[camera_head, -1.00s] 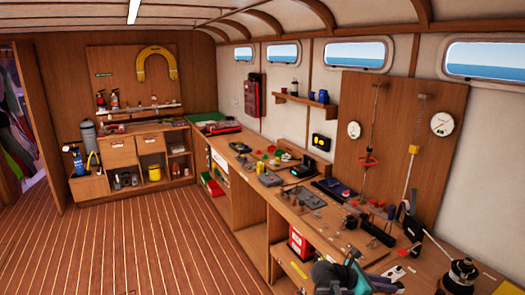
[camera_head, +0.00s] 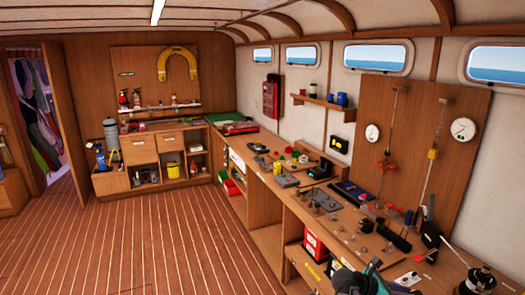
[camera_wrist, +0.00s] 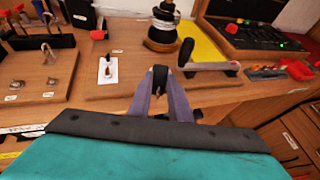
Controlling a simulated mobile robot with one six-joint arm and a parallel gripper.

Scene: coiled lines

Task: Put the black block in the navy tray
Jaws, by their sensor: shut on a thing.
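In the wrist view, the two grey fingers of my gripper (camera_wrist: 160,92) close around a small dark piece. It looks like the black block (camera_wrist: 159,76), mostly hidden between the fingertips. My gripper is above the front part of the wooden bench. In the head view only a teal part of my arm shows at the bottom edge, and the fingertips cannot be made out. A flat dark-blue item, possibly the navy tray (camera_head: 353,191), lies on the bench towards the wall. Its inside is too small to make out.
A black round-based device (camera_wrist: 162,38) stands close beyond my gripper, with a black-ended lever (camera_wrist: 210,67) beside it. A white card (camera_wrist: 107,70) lies to the left. The long bench (camera_head: 335,235) is cluttered; the striped floor (camera_head: 165,235) is clear.

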